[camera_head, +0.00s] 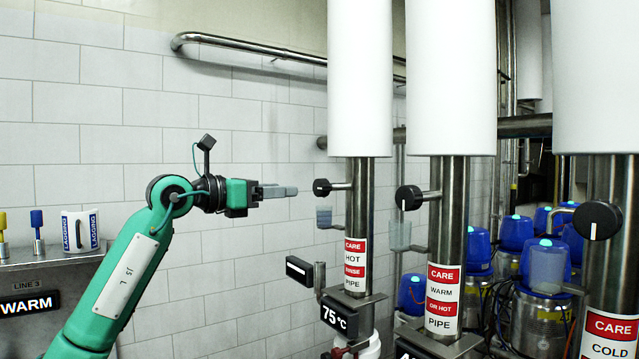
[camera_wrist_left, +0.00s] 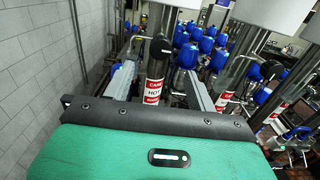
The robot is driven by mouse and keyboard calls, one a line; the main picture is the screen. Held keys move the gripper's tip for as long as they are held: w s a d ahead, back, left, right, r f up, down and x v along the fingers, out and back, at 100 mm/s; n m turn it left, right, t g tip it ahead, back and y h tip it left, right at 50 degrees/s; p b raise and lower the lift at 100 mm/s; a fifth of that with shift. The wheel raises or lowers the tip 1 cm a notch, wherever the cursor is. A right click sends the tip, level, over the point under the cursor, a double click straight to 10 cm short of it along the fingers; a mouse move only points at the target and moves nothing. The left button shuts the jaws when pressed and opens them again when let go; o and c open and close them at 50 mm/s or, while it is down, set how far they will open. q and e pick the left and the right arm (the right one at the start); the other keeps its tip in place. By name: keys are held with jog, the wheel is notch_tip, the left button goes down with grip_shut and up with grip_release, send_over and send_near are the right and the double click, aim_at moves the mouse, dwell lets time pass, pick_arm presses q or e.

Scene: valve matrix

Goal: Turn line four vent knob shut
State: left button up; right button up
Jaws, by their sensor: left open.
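Three black round knobs stick out from steel pipes: one on the hot rinse pipe (camera_head: 321,187), one on the warm or hot pipe (camera_head: 409,198), one on the cold pipe (camera_head: 598,220). I cannot read which is line four. My left gripper (camera_head: 285,191) is open and level, pointing right, with a small gap to the hot rinse knob. In the left wrist view the jaws (camera_wrist_left: 157,85) stand apart, with the hot rinse knob (camera_wrist_left: 160,47) beyond and between them. My right gripper is not in view.
Large white cylinders (camera_head: 360,75) sit on the pipes above the knobs. A display reading 75 °C (camera_head: 338,317) is below the hot rinse label. Blue-topped vessels (camera_head: 545,265) stand behind. A panel marked line 3 (camera_head: 45,265) is at left. Tiled wall lies behind the gripper.

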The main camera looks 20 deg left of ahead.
aim_at(317, 188)
pick_arm(q)
jog(key=p+x, duration=0.4)
jog(key=x, duration=0.5)
jog(key=shift+w+d+r, duration=0.15)
jog(key=shift+w+d, duration=0.15)
jog(key=shift+w+d+p, duration=0.3)
jog(key=shift+w+d, duration=0.05)
jog(key=shift+w, duration=0.1)
jog(key=c, duration=1)
